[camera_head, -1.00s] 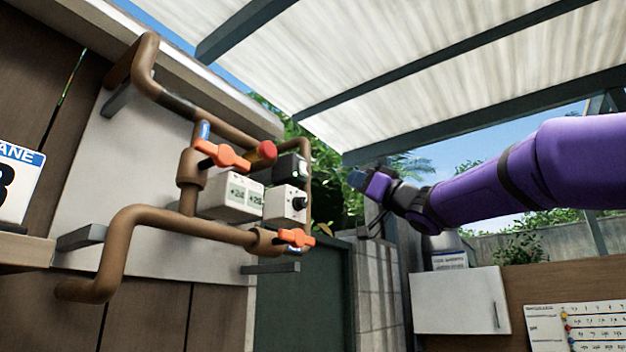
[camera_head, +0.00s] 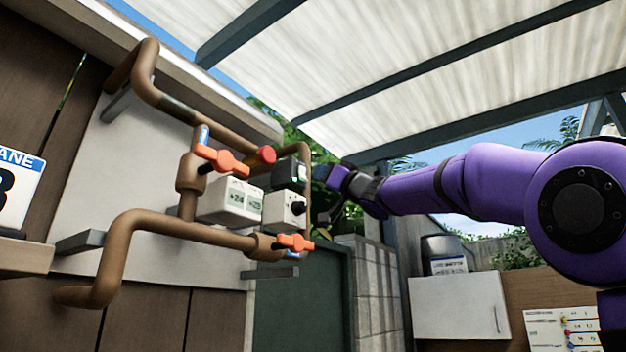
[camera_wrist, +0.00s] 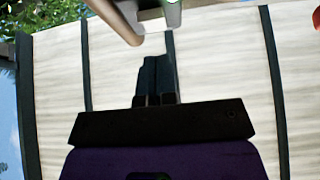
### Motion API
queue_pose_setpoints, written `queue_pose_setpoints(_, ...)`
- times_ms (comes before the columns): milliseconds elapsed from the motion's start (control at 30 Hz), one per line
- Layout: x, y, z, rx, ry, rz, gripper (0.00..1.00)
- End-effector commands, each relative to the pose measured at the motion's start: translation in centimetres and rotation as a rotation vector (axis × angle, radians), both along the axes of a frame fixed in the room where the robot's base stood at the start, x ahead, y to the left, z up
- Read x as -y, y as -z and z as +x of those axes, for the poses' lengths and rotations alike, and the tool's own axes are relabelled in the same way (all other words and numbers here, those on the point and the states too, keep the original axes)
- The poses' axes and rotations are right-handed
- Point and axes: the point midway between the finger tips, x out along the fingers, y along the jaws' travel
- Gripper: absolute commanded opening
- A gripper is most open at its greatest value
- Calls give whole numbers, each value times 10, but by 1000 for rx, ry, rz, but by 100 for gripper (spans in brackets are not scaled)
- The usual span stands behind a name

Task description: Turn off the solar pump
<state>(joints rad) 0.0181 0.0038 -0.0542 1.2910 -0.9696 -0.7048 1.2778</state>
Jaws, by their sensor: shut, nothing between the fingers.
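The solar pump controls sit among brown pipes on a wall panel. A white box with a black knob (camera_head: 285,208) is beside a white display box (camera_head: 232,200) with numbers. A dark box (camera_head: 289,172) is above the knob box. No label tells me which is the solar pump's switch. My gripper (camera_head: 332,212) is just right of these boxes, apart from them in the head view, its fingers dark and small.
Orange valve handles (camera_head: 222,160) and (camera_head: 295,243) and a red knob (camera_head: 266,154) stick out from the pipes (camera_head: 190,228). A white cabinet (camera_head: 460,304) hangs at right. A slatted roof (camera_head: 400,70) is overhead. Open air lies between the pipes and cabinet.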

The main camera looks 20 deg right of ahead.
Motion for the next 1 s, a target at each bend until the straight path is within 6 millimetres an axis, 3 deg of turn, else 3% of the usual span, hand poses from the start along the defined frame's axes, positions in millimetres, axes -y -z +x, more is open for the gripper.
queue_pose_setpoints(267,-17,7,22,-2,-1,1,0)
queue_pose_setpoints(1000,-25,13,34,81,-6,61,0)
